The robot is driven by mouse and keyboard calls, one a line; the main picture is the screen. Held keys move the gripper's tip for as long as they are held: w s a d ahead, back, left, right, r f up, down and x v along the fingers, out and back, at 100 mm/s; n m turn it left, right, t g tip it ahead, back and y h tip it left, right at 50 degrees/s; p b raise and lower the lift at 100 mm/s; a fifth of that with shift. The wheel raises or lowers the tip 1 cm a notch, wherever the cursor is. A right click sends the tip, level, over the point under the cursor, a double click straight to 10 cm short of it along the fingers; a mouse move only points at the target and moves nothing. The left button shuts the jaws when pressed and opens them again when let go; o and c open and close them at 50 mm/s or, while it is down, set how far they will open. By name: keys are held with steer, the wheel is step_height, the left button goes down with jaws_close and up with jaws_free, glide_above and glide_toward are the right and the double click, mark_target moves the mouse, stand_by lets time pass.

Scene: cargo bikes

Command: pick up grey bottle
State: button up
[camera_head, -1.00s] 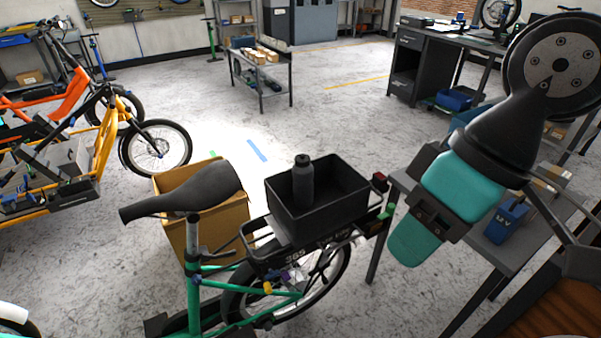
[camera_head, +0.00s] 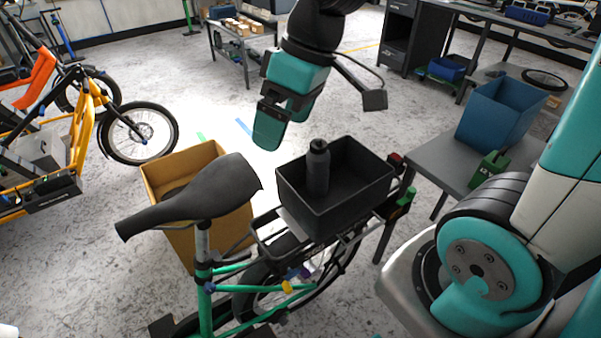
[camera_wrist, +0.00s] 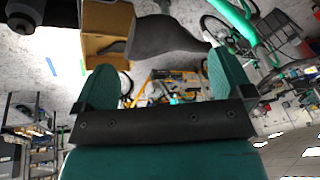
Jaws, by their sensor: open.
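The grey bottle (camera_head: 318,168) stands upright in the left part of a black open-topped crate (camera_head: 352,205) on the bike's rear rack. Its dark cap is uncovered. My gripper (camera_head: 283,126), with teal fingers, hangs above and to the left of the bottle in the head view, apart from it. In the wrist view its two fingers (camera_wrist: 164,75) are spread with nothing held between them. Dark shapes fill the top left of the wrist view, and I cannot tell whether the bottle is among them.
The black saddle (camera_head: 190,198) and a cardboard box (camera_head: 165,173) are left of the crate. To the right, a grey table (camera_head: 437,158) holds a blue bin (camera_head: 500,112) and a green item (camera_head: 489,172). An orange-yellow cargo bike (camera_head: 85,110) stands further left.

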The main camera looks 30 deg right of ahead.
steer(key=w+d+f+h+b, duration=0.15)
steer(key=w+d+f, duration=0.35)
steer(key=w+d, duration=0.55)
steer(key=t+b, duration=0.1)
steer(key=b, duration=0.1)
glide_toward(320, 143)
steer(key=x, duration=0.6)
steer(key=shift+w+f+p, duration=0.1)
steer(key=shift+f+p, duration=0.2)
steer(key=shift+p, duration=0.1)
steer(key=shift+p+x, duration=0.3)
steer(key=shift+x, duration=2.7)
steer(key=c, duration=1.2)
steer(key=shift+c, duration=0.2)
